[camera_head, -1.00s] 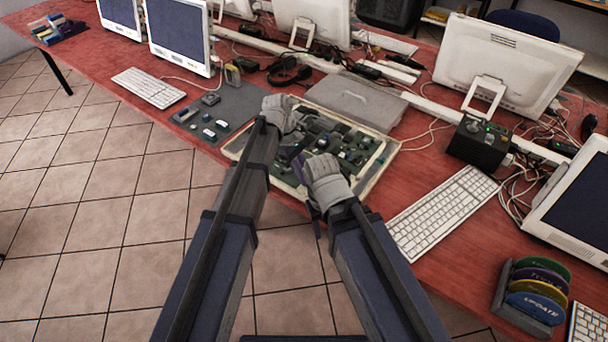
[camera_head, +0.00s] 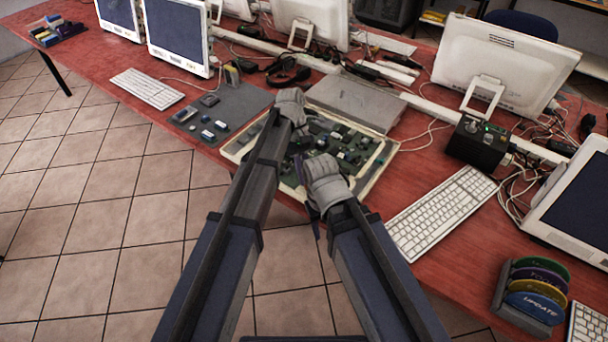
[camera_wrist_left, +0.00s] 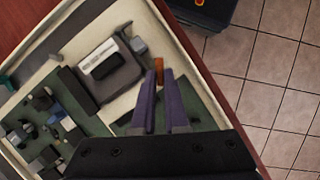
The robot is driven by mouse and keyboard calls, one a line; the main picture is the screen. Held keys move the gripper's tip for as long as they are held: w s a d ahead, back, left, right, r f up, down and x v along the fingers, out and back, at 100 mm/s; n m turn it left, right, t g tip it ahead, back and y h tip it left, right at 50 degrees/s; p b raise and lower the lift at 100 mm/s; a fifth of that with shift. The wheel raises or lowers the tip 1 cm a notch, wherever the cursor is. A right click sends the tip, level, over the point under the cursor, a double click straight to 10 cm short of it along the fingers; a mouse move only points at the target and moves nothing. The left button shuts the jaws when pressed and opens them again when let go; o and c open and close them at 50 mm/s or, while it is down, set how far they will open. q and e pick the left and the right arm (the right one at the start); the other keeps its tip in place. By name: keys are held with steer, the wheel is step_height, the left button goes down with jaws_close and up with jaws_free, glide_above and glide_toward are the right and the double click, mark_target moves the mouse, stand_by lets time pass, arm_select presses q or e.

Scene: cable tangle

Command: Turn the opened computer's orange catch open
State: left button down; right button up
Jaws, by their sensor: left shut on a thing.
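The opened computer (camera_head: 384,162) lies flat near the table's front edge, a shallow pale case with green boards and dark parts inside. Its orange catch (camera_wrist_left: 159,66) is a small upright orange piece near the case's edge in the left wrist view. My left gripper (camera_wrist_left: 159,76) is shut on the catch, with its purple fingers on either side of it. In the head view, my left wrist (camera_head: 291,106) is over the case's back left part and its fingers are hidden. My right gripper (camera_head: 318,182) is over the case's front right part; its fingertips are not clear.
A grey mat (camera_head: 225,113) with small parts lies left of the case. A flat grey panel (camera_head: 355,102) lies behind it. A white keyboard (camera_head: 442,210) and black box (camera_head: 478,143) stand to the right. Cables run behind.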

stand_by(0.4)
arm_select(q)
steer(key=c, duration=0.9)
jaws_free()
steer(key=shift+c, duration=0.2)
